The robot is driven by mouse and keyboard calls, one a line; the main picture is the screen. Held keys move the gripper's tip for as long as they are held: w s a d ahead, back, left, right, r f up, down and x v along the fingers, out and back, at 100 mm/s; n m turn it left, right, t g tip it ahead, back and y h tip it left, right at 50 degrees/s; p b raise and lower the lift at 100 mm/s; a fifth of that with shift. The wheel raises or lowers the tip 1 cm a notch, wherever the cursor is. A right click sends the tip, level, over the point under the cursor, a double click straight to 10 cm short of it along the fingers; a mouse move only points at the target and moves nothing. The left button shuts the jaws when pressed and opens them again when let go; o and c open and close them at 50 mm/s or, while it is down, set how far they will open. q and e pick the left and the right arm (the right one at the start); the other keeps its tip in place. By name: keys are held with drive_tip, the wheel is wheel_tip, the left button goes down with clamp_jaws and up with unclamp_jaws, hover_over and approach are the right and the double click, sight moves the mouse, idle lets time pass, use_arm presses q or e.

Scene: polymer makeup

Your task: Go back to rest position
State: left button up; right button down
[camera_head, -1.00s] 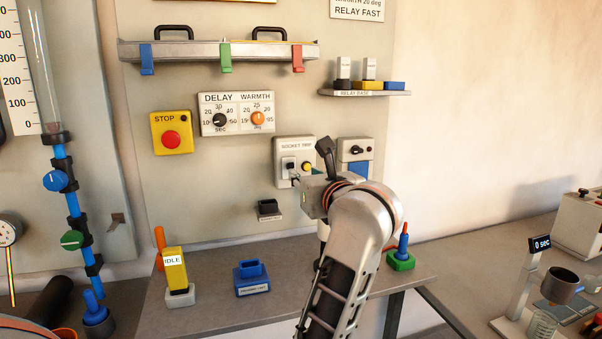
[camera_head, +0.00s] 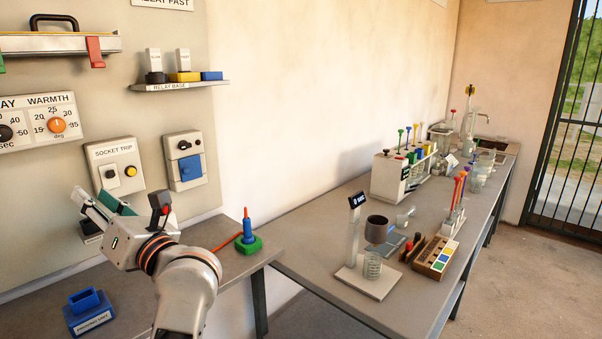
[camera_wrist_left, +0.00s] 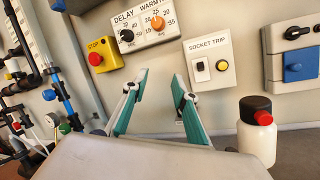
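My left gripper (camera_head: 103,203) is in front of the wall panel at the left of the head view, below the socket trip box (camera_head: 117,165). In the left wrist view its two teal fingers (camera_wrist_left: 160,80) stand wide apart with nothing between them. Part of my left arm hides the bench below it. My right gripper is in neither view.
A white bottle (camera_wrist_left: 258,130) with a black and red cap stands right of the fingers in the wrist view. A blue socket block (camera_head: 88,312) and a green base (camera_head: 249,245) sit on the near bench.

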use_arm(q)
drive_tip(key=s+d+f+n+t+h, duration=0.1)
drive_tip(key=d+f+n+t+h, duration=0.3)
drive_tip(key=d+f+n+h, duration=0.55)
drive_tip(key=s+d+f+n+t+h, duration=0.1)
drive_tip(key=d+f+n+t+h, duration=0.4)
drive_tip(key=n, duration=0.9)
drive_tip(key=s+d+f+n+t+h, duration=0.1)
drive_tip(key=d+f+n+t+h, duration=0.4)
drive_tip(key=f+n, duration=0.55)
drive_tip(key=s+f+m+g, duration=0.3)
drive_tip(key=s+f, duration=0.3)
drive_tip(key=f, duration=0.4)
drive_tip(key=s+a+f+m+g+h+p, duration=0.1)
drive_tip(key=s+f+m+g, duration=0.2)
drive_tip(key=s+f+g, duration=0.3)
drive_tip(key=s+f+m+g+h, duration=0.1)
drive_tip(key=s+f+m+g, duration=0.2)
drive_tip(key=s+f, duration=0.4)
wheel_tip(320, 180, down, 7)
drive_tip(key=shift+s+a+f+g, duration=0.1)
drive_tip(key=shift+s+a+g, duration=0.2)
drive_tip(key=shift+g, duration=0.4)
drive_tip(key=shift+d, duration=0.1)
